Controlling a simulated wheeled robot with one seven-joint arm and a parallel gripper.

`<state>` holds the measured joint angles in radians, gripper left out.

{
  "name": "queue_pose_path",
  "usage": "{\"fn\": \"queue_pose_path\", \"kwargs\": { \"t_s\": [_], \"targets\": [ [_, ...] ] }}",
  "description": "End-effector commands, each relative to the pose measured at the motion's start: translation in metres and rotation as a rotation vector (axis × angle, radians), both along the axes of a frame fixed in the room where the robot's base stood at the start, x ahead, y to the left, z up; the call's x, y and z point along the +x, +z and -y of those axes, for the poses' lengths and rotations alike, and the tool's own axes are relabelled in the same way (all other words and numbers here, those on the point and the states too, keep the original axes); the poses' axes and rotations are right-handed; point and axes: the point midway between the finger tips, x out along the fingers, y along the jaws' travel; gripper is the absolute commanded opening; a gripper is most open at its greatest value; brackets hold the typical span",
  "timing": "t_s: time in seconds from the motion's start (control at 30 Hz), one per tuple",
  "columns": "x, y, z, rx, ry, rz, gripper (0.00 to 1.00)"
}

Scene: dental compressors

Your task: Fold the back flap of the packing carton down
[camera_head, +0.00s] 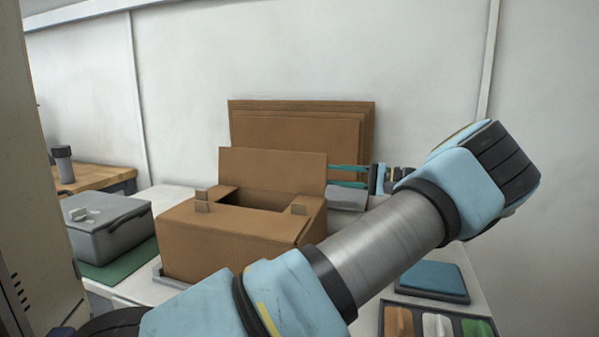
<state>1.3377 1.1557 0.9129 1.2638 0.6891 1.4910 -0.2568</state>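The brown packing carton (225,243) stands on the white table, its top partly open with a dark inside. Its back flap (270,170) stands up, leaning slightly back, along the rear edge. Two small tabs (202,200) stick up near the left and right of the opening. My gripper (338,177) is at the flap's right edge, pointing left. Its two teal fingers show a gap between them, so it looks open. The fingertips meet the flap's edge in the picture and seem to pass behind it; contact cannot be told.
Flat cardboard sheets (302,108) lean on the wall behind the carton. A grey lidded case (107,228) sits on a green mat at left. A blue pad (432,281) and a tray of coloured items (437,321) lie at right. My arm crosses the right foreground.

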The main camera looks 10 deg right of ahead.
Motion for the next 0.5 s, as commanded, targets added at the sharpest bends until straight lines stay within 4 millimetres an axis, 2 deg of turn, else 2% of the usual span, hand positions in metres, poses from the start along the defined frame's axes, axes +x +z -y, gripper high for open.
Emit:
{"fn": "queue_pose_path", "kwargs": {
  "t_s": [0.3,0.5],
  "targets": [
    [0.025,0.003,-0.055,0.001,0.004,-0.001,0.35],
    [0.036,0.002,-0.076,0.000,0.002,0.000,0.35]
  ]
}}
